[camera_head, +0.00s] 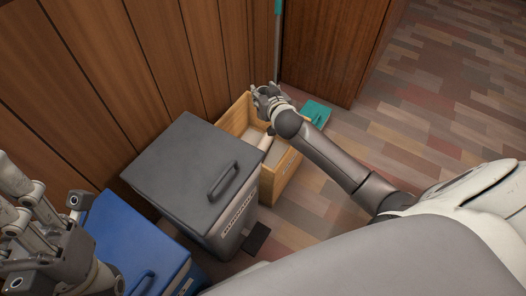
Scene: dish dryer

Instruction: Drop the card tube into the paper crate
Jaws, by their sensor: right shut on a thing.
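The paper crate (283,179) is an open light-wood box against the panelled wall, with pale paper-like contents inside. My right gripper (266,97) is over the far part of the crate, with my forearm reaching in from the right. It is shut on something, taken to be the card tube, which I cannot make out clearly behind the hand. My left gripper (22,205) is at the lower left edge, partly cut off. Its fingertips do not show well enough to tell open from shut.
A grey lidded bin (180,165) with a dark handle stands just left of the crate. A blue lidded bin (125,245) is nearer, at the lower left. A teal dustpan-like thing (316,112) lies right of the crate. The wood floor at right is clear.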

